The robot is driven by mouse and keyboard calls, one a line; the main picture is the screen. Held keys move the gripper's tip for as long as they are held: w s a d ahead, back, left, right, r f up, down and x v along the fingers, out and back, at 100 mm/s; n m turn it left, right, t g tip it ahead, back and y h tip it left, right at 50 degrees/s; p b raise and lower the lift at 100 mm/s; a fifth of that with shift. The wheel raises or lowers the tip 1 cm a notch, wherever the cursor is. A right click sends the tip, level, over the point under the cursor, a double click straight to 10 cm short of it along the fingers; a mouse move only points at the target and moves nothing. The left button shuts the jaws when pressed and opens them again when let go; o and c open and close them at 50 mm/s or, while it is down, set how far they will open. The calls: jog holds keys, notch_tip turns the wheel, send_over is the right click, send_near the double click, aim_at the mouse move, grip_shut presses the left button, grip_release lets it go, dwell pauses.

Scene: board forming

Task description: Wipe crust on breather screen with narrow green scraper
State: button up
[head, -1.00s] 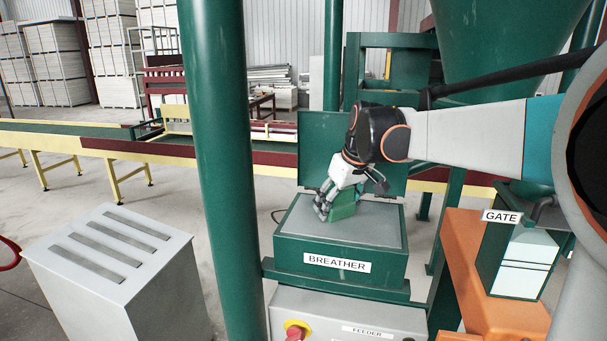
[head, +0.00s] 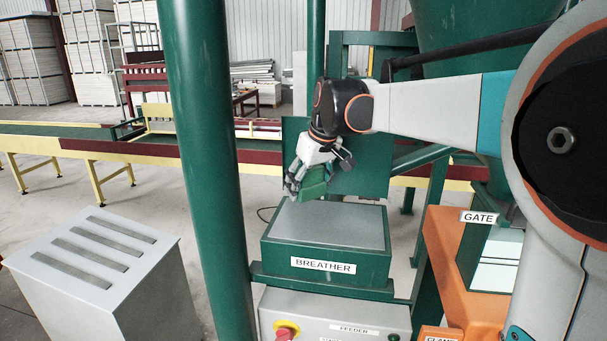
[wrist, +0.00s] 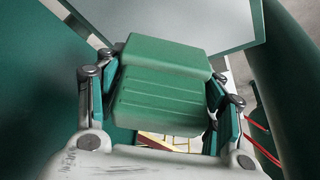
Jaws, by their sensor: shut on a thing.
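My gripper (head: 302,180) is shut on a green scraper (head: 316,184), a blocky piece with a ribbed grip. In the wrist view the scraper (wrist: 160,98) sits between both fingers. The breather screen (head: 335,225) is the flat grey top of the green box labelled BREATHER (head: 280,249). The scraper is held above the screen's back left part, apparently clear of it. In the wrist view the screen (wrist: 190,22) lies beyond the scraper. I see no distinct crust on the visible screen; it looks evenly grey.
The open green lid (head: 360,165) stands behind the box. A thick green post (head: 205,170) rises close on the left. A grey slotted cabinet (head: 100,270) stands further left. The orange frame and GATE unit (head: 479,217) are on the right. A feeder panel (head: 350,318) is below.

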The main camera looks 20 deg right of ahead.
jog(key=shift+w+p+v, duration=0.2)
jog(key=shift+p+v, duration=0.2)
jog(key=shift+v, duration=0.6)
jog(key=shift+w, duration=0.1)
jog(key=shift+r, duration=0.1)
jog(key=o, duration=0.4)
jog(key=c, duration=0.5)
